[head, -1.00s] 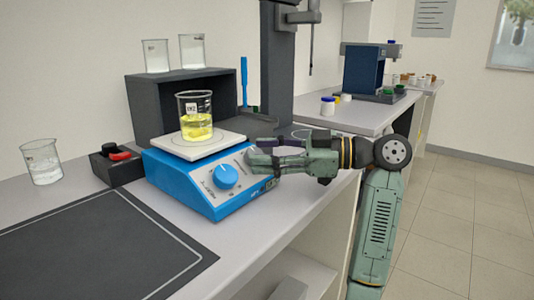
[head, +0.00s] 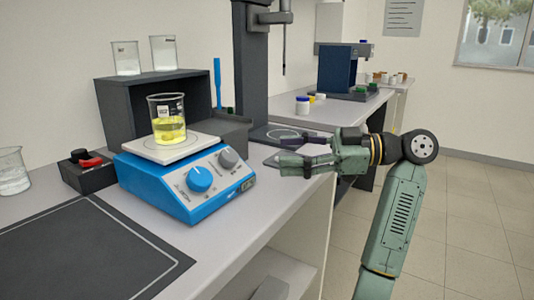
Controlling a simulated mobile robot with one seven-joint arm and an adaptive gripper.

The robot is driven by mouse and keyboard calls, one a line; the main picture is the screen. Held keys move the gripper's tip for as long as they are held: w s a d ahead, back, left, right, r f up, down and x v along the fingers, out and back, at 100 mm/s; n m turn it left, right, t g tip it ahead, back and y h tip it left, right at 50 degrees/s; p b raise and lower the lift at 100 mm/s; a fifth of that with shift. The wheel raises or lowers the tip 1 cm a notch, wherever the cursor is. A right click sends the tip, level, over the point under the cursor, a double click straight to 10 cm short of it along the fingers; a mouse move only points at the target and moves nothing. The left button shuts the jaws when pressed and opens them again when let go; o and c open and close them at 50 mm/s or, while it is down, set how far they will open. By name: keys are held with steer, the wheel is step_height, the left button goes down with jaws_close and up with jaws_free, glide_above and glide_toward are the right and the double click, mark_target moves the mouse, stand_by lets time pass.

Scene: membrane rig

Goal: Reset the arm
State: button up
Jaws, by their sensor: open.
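My gripper (head: 283,157) is open and empty, pointing left above the front edge of the bench, to the right of the blue hotplate stirrer (head: 180,190). It is apart from the stirrer, with a gap between the fingertips and the stirrer's right side. My green arm rises from the lower right and bends at the wrist. A glass beaker with yellow liquid (head: 170,129) stands upright on the stirrer's white plate (head: 165,148).
A black box with a red switch (head: 88,168) and a beaker (head: 12,172) stand left of the stirrer. A dark shelf (head: 150,85) carries two beakers. A dark stand (head: 252,70) rises behind my gripper. A black mat (head: 80,250) lies in front. Open floor is at right.

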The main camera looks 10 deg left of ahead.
steer(key=shift+w+d, duration=0.1)
steer(key=shift+d, duration=0.7)
